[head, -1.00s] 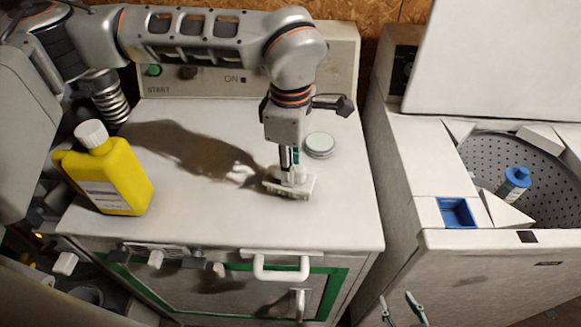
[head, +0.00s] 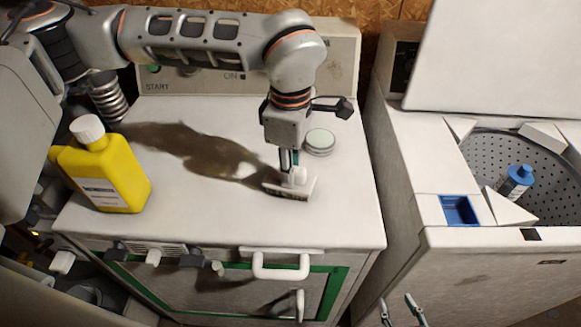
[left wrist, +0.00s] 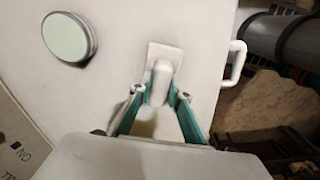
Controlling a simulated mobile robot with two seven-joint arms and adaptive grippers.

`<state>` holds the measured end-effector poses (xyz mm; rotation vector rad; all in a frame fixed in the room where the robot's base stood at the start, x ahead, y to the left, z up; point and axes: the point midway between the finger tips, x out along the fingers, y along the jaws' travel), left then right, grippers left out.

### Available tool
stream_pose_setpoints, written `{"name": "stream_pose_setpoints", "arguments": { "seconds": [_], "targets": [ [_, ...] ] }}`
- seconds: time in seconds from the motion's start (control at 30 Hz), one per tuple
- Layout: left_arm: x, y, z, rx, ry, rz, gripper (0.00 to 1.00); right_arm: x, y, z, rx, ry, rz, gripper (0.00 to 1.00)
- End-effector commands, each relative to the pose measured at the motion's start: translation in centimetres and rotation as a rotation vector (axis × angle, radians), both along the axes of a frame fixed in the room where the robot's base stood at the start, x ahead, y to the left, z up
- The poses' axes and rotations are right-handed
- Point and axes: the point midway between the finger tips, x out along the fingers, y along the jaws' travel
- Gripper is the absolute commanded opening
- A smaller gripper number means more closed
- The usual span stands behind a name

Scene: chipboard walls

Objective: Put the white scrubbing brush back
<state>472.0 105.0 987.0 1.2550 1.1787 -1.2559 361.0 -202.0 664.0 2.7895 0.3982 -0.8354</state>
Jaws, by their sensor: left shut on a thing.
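The white scrubbing brush (head: 300,187) is on the white top of the left machine (head: 230,215), near its front right, with its bristles facing down. It also shows in the left wrist view (left wrist: 162,58). My left gripper (head: 291,164) comes down from above and is shut on the brush's handle, with a green finger on each side in the left wrist view (left wrist: 160,93). Whether the bristles press on the surface is hard to tell. My right gripper (head: 401,310) shows only as two separate fingertips at the bottom edge, open and empty.
A yellow bottle with a white cap (head: 108,172) stands at the left of the machine top. A round pale-lidded tin (head: 319,142) sits just behind the brush. To the right is an open top-loading washer (head: 480,262) with a blue-capped bottle (head: 516,182) in its drum.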

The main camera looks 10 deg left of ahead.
Motion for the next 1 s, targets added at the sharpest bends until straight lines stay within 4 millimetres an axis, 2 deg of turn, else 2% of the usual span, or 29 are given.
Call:
{"name": "stream_pose_setpoints", "arguments": {
  "seconds": [0.07, 0.1, 0.13, 0.17, 0.57, 0.67, 1.0],
  "targets": [
    [0.0, 0.0, -0.2, 0.0, 0.0, 0.0, 0.0, 0.0, 0.0, -0.2, 0.0, 0.0, 0.0, 0.4],
    [0.0, 0.0, -0.1, 0.0, 0.0, 0.0, 0.28, 0.0, 0.0, -0.1, 0.0, 0.0, 0.0, 0.4],
    [0.0, 0.0, -0.1, 0.0, 0.0, 0.0, 0.36, 0.0, 0.0, -0.1, 0.0, 0.0, 0.0, 0.4],
    [0.0, 0.0, -0.1, 0.0, 0.0, 0.0, 0.37, 0.0, 0.0, 0.0, 0.0, -0.001, 0.0, 0.4],
    [0.1, 0.0, 0.3, 0.0, -0.002, 0.0, 0.37, 0.0, -0.1, 0.1, -0.002, -0.002, 0.0, 0.4],
    [0.1, 0.0, 1.5, -0.001, -0.003, 0.001, 0.37, 0.0, -0.1, 0.1, -0.001, -0.002, 0.0, 0.4],
    [0.1, 0.0, 8.2, 0.0, -0.005, 0.001, 0.37, 0.1, 0.0, 0.1, 0.0, -0.002, -0.001, 0.4]
  ]
}}
